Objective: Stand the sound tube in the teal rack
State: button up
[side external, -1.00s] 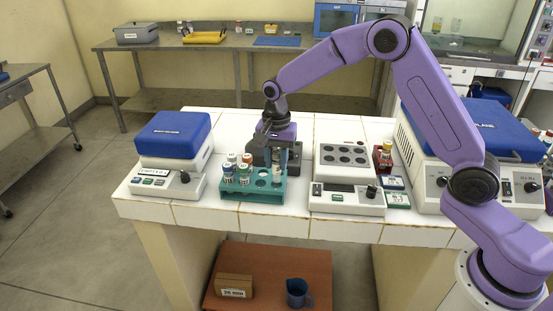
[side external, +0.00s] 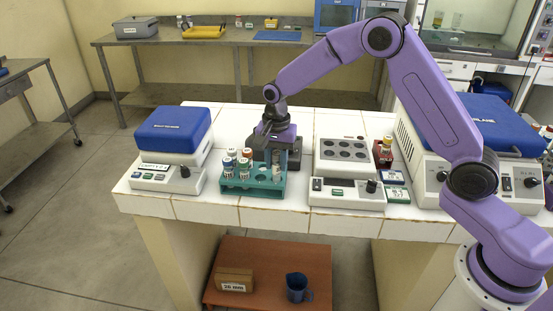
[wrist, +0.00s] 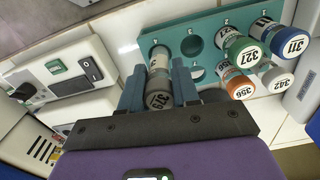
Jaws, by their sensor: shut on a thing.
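The teal rack (side external: 238,191) stands near the front edge of the white tiled bench, and it also shows in the wrist view (wrist: 207,27). My gripper (side external: 270,157) is over the rack's right part. In the wrist view my gripper (wrist: 158,88) has one finger on each side of a grey-capped tube (wrist: 159,60) and is shut on it. The tube (side external: 276,171) looks upright at the rack's right end; its lower end is partly hidden, so I cannot tell how deep it sits. Several capped tubes (wrist: 240,50) with numbered caps stand in the rack's other end.
A blue-lidded device (side external: 172,135) stands left of the rack. A grey block with round wells (side external: 346,152) stands close on the right, with a small red holder (side external: 383,152) beyond it. Some rack holes (wrist: 191,46) are empty. Bare tiles lie behind the rack.

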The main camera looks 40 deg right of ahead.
aim_at(277, 153)
jog(key=shift+f, duration=1.5)
jog(key=o, duration=1.4)
jog(key=shift+r, duration=3.75)
